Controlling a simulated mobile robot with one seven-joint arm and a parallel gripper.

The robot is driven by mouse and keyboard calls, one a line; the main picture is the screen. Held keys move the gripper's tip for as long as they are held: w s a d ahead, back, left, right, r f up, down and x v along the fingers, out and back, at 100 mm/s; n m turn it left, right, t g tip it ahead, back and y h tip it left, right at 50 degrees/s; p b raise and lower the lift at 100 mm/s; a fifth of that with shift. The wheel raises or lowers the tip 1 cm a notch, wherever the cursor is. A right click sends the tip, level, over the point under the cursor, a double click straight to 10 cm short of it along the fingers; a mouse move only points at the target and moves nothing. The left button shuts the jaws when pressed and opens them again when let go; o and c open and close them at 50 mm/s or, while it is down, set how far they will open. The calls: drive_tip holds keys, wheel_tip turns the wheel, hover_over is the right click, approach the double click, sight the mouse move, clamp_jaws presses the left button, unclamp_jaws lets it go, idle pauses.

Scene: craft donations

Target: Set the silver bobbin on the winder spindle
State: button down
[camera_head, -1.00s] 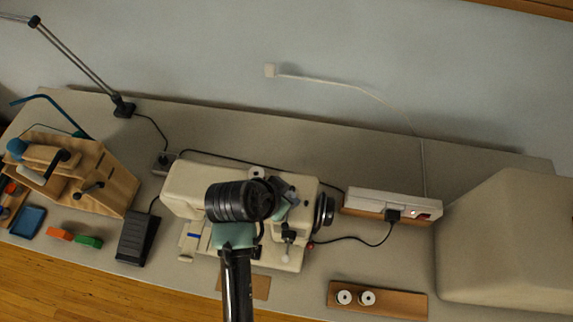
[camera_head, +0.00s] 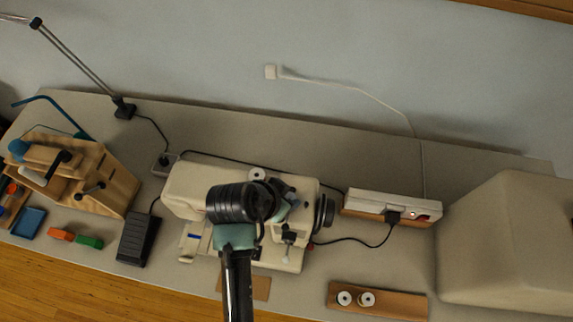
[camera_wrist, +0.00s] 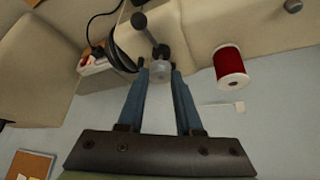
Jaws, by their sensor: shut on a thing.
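My gripper (camera_wrist: 159,72) is shut on the silver bobbin (camera_wrist: 158,66), which shows small and indistinct between its two blue fingertips in the wrist view. The fingertips are at the top of the cream sewing machine (camera_wrist: 195,25), close to its dark handwheel (camera_wrist: 122,52). A dark round part on a thin stem lies just beyond the fingertips. I cannot make out the winder spindle clearly or tell whether the bobbin is around it. In the head view my arm and gripper (camera_head: 282,205) cover this part of the machine (camera_head: 185,185) and hide the bobbin.
A red thread spool (camera_wrist: 230,68) stands on the machine beside the gripper. Two pale bobbins (camera_head: 344,298) sit on a brown board (camera_head: 400,303) at the front right. A power strip (camera_head: 375,203) and a large beige cover (camera_head: 510,240) lie to the right, a foot pedal (camera_head: 138,238) left.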

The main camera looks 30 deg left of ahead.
drive_tip(key=shift+f, duration=0.25)
drive_tip(key=shift+f+b, duration=0.35)
drive_tip(key=shift+f, duration=0.05)
drive_tip(key=shift+f, duration=0.15)
drive_tip(key=c, duration=0.5)
unclamp_jaws()
drive_tip(key=b+v, duration=0.2)
drive_tip(key=v, duration=1.1)
drive_tip(key=shift+w, duration=0.1)
